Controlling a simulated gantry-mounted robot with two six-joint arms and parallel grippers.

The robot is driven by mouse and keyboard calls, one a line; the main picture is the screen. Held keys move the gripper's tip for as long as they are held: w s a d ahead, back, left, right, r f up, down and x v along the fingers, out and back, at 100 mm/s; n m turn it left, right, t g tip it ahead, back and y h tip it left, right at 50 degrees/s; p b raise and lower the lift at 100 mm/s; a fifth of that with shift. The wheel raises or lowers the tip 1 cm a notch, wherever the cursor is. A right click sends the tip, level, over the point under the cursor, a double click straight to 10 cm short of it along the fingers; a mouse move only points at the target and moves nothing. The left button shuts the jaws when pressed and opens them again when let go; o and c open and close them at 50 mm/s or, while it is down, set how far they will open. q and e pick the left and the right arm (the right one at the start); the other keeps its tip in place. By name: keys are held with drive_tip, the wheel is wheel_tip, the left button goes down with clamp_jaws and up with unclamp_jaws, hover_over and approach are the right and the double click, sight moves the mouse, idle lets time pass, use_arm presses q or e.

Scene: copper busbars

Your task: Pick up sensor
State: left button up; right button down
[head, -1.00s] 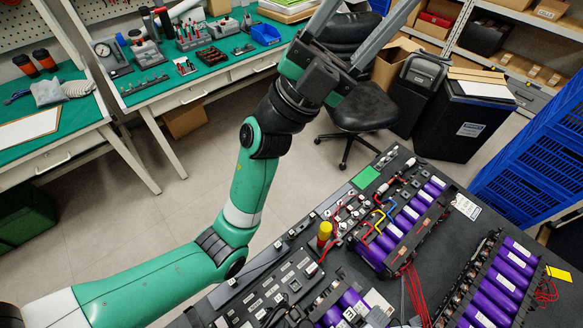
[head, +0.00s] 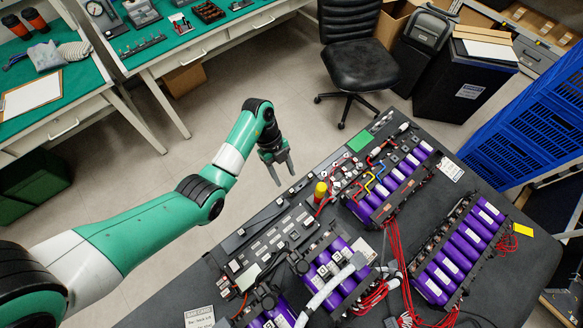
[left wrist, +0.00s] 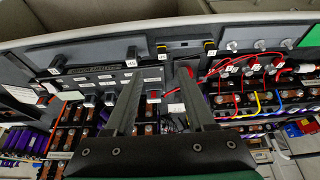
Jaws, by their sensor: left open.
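My left gripper (head: 282,172) is open and empty, above the far-left edge of the dark work table in the head view. Its two fingers also show spread apart in the left wrist view (left wrist: 159,80), pointing towards a black strip of labelled parts (left wrist: 112,77). I cannot tell which part is the sensor. A yellow and red upright cylinder (head: 321,190) stands on the table, to the right of and a little below the gripper in the head view. My right gripper does not show.
Battery modules with purple cells (head: 462,248) and red wires fill much of the table (head: 500,285). A pale ribbed cable (head: 328,289) lies across the near module. Blue crates (head: 530,125) stand at right, a black chair (head: 360,65) behind. Open floor lies left of the table.

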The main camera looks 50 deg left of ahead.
sight(291, 190)
use_arm(q)
drive_tip(key=b+x, duration=0.1)
drive_tip(key=x, duration=0.2)
drive_tip(key=b+x, duration=0.2)
drive_tip(key=x, duration=0.1)
drive_tip(key=shift+w+f, duration=0.2)
drive_tip(key=shift+f, duration=0.25)
drive_tip(key=shift+d+f+b, duration=0.15)
drive_tip(key=shift+f+b, duration=0.15)
drive_tip(key=shift+f, duration=0.05)
drive_tip(key=shift+r, duration=0.1)
drive_tip(key=shift+c, duration=0.4)
clamp_jaws()
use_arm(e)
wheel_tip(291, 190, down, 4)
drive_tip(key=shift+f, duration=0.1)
